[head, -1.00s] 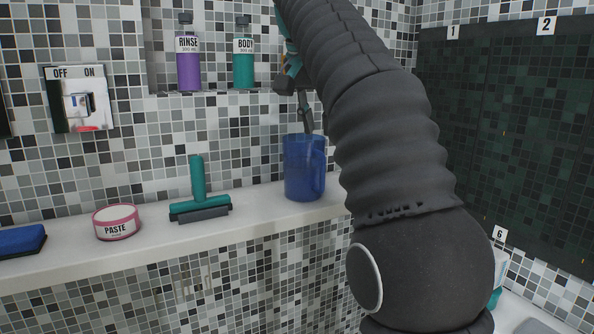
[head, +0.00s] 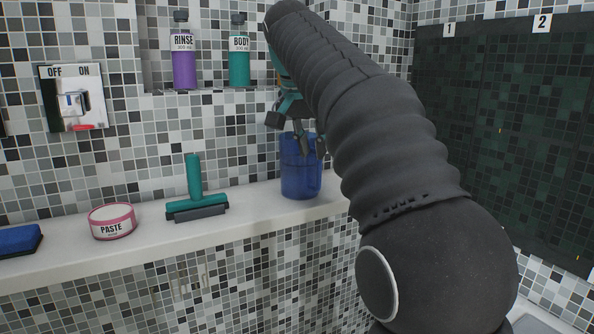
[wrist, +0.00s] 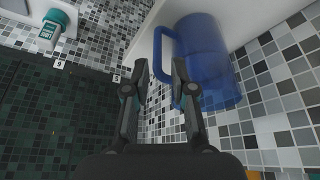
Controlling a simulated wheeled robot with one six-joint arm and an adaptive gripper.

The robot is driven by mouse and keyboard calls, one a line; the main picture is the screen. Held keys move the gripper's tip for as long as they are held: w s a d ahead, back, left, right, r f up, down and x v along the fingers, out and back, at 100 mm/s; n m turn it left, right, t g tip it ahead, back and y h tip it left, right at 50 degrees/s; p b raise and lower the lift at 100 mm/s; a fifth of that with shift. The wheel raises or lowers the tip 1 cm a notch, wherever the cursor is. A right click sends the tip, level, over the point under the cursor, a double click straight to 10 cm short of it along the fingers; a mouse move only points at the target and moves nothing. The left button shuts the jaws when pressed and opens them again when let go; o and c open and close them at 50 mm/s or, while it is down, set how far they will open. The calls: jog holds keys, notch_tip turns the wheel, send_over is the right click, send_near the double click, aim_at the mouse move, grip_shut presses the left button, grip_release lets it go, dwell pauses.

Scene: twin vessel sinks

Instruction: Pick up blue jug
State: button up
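The blue jug (head: 300,178) stands upright on the white ledge, near the ledge's right part in the head view. My gripper (head: 311,142) is at the jug's upper part, with its fingers overlapping the rim in that view. In the wrist view the jug (wrist: 208,55) is right of centre, its handle (wrist: 158,50) toward the left. My gripper (wrist: 156,78) is open there, one finger on each side of the handle's line. The right finger overlaps the jug's body; I cannot tell whether it touches.
A teal squeegee (head: 195,190), a pink paste tin (head: 112,221) and a blue sponge-like block (head: 20,240) are on the ledge (head: 250,203) to the left. Rinse (head: 184,65) and body (head: 239,68) bottles stand in a niche above. The tiled wall is close behind the jug.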

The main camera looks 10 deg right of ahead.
aim_at(318, 161)
jog(key=x, duration=0.6)
jog(key=shift+w+d+f, duration=0.1)
jog(key=shift+w+d, duration=0.1)
jog(key=shift+d, duration=0.15)
jog(key=shift+w+d+f, duration=0.25)
jog(key=shift+w+f, duration=0.05)
jog(key=shift+f, duration=0.1)
jog(key=shift+s+a+r, duration=0.1)
jog(key=c, duration=0.3)
jog(key=shift+s+a+r, duration=0.1)
jog(key=shift+s+a, duration=0.05)
jog(key=shift+a, duration=0.1)
grip_shut()
